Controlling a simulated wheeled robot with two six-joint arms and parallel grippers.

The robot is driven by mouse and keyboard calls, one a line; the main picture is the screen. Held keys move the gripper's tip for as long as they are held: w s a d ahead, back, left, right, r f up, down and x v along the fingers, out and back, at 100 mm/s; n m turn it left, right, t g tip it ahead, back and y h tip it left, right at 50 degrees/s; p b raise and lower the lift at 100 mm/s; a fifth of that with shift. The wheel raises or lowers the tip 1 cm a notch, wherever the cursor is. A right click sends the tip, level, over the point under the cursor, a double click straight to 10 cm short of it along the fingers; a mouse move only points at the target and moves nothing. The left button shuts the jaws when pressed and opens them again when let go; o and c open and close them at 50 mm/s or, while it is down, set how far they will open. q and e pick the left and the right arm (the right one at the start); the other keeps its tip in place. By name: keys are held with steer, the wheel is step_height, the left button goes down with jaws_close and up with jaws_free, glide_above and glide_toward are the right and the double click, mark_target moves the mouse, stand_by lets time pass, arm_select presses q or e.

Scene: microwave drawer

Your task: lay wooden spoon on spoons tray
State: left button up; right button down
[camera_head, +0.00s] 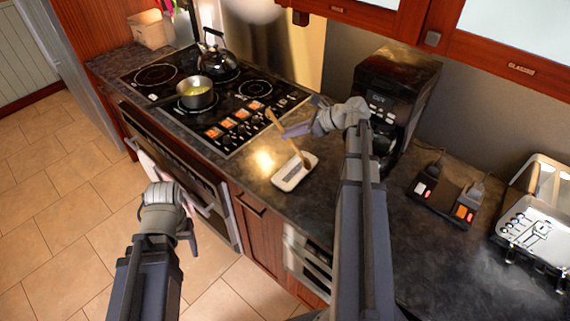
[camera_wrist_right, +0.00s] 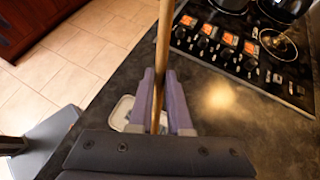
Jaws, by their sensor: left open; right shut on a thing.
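The wooden spoon (camera_head: 277,122) is tilted, with its lower end at the white spoons tray (camera_head: 283,183) and its handle rising up and to the left. I cannot tell whether the spoon touches the tray. My right gripper (camera_head: 288,133) is shut on the spoon's handle above the counter. In the right wrist view the handle (camera_wrist_right: 164,45) runs between the two purple fingers (camera_wrist_right: 158,80), and they hide most of the tray (camera_wrist_right: 121,113). My left gripper (camera_head: 188,240) is open and empty, low in front of the oven and cabinets.
The stove (camera_head: 222,92) with a pot (camera_head: 197,94) and a kettle (camera_head: 212,60) is left of the tray. A black coffee machine (camera_head: 395,88) stands behind my right arm. A toaster (camera_head: 536,215) is at the far right. Dark counter is clear around the tray.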

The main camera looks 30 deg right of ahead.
arm_select(q)
step_height(320, 180, up, 3)
steer(key=p, duration=0.2)
steer(key=shift+f+p, duration=0.1)
steer(key=shift+p, duration=0.25)
step_height(320, 180, up, 3)
steer(key=p, duration=0.3)
arm_select(e)
steer(key=s+a+f+n+g+h, duration=0.4)
steer(key=s+a+n+g+h, duration=0.2)
steer(key=n, duration=0.7)
steer(key=shift+a+n+g+h, duration=0.3)
steer(key=shift+a+g+h, duration=0.55)
steer(key=shift+h, duration=0.35)
steer(key=shift+w+d, duration=0.1)
steer(key=shift+r, duration=0.1)
arm_select(q)
step_height(320, 180, down, 8)
steer(key=b, duration=0.8)
steer(key=shift+f, duration=0.25)
arm_select(e)
step_height(320, 180, down, 9)
steer(key=shift+r, duration=0.15)
steer(key=c, duration=0.7)
jaws_free()
steer(key=shift+c, duration=0.2)
